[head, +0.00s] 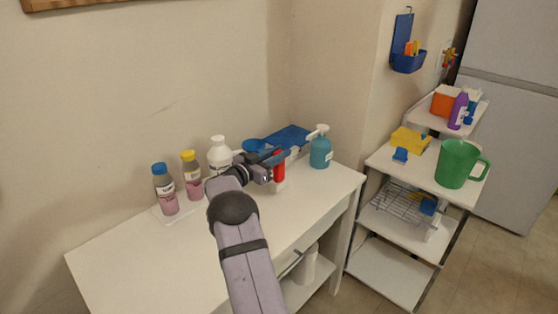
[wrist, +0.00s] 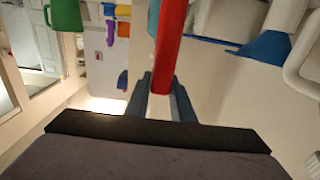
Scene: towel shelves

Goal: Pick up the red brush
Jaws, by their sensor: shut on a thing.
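The red brush (head: 279,168) shows as an upright red piece at my gripper (head: 272,158), above the back of the white table. In the wrist view the red brush (wrist: 170,40) is a long red bar running from the top edge down between the two fingers of my gripper (wrist: 161,92). The fingers are shut on it. Its bristles cannot be made out. In the head view my wrist and fingers partly hide the area around it, so I cannot tell whether its lower end touches anything.
On the white table (head: 120,265) stand two pink bottles (head: 165,190), a white bottle (head: 219,157) and a teal pump bottle (head: 320,150). A blue item (head: 290,136) lies behind the gripper. A shelf rack with a green jug (head: 456,165) stands right. The table's front left is clear.

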